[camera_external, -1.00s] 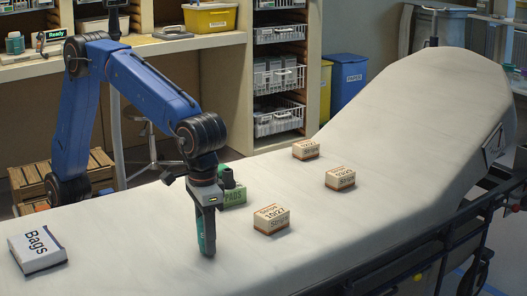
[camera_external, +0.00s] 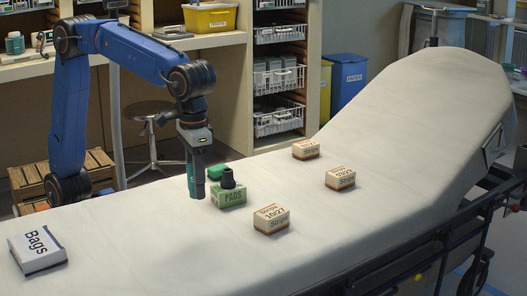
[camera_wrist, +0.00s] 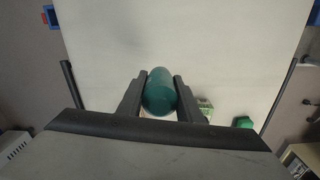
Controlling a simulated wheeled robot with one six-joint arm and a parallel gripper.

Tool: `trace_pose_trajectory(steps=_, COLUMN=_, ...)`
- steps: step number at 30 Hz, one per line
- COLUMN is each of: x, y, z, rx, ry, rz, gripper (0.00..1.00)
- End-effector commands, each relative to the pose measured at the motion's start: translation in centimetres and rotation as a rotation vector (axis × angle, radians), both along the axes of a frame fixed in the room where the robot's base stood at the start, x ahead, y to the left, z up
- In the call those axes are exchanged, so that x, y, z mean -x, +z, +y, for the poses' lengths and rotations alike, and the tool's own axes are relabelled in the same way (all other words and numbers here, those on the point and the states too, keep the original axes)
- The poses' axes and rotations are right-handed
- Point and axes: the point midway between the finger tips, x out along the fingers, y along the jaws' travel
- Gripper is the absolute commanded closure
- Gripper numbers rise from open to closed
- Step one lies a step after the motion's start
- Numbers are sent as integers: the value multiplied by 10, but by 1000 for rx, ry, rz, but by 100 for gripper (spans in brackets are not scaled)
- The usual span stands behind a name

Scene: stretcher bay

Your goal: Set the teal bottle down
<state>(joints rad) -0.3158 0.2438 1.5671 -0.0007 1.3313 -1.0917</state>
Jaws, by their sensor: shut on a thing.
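The teal bottle (camera_external: 196,188) hangs upright below my gripper (camera_external: 195,152), just left of the green PADS box. My gripper is shut on it. In the wrist view the bottle (camera_wrist: 159,92) lies between the two fingers of my gripper (camera_wrist: 161,77), one on each side. Its upper part is hidden by the gripper in the outside view. I cannot tell whether its lower end touches the white stretcher sheet (camera_external: 130,235) or is a little above it.
The green PADS box (camera_external: 230,197), with a dark thing (camera_external: 228,179) on it, is close on the right. A green block (camera_external: 217,171) lies behind. Strips boxes (camera_external: 271,219) (camera_external: 340,178) (camera_external: 306,149) lie right, a Bags box (camera_external: 37,252) left. The front sheet is clear.

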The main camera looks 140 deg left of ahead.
Motion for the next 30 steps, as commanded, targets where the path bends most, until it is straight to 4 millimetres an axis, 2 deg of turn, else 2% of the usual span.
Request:
trace_pose_trajectory(steps=1, x=13, y=1, z=3, rx=0, ry=4, rz=-1, gripper=91)
trace_pose_trajectory(steps=3, x=25, y=0, z=6, rx=0, ry=6, rz=-1, gripper=91)
trace_pose_trajectory(steps=9, x=43, y=-7, z=8, rx=1, ry=6, rz=1, gripper=91)
trace_pose_trajectory(steps=18, x=44, y=-53, z=8, rx=1, ry=5, rz=1, gripper=91)
trace_pose_trajectory(steps=26, x=43, y=-71, z=9, rx=1, ry=5, rz=0, gripper=91)
trace_pose_trajectory(steps=30, x=43, y=-89, z=8, rx=2, ry=5, rz=2, gripper=91)
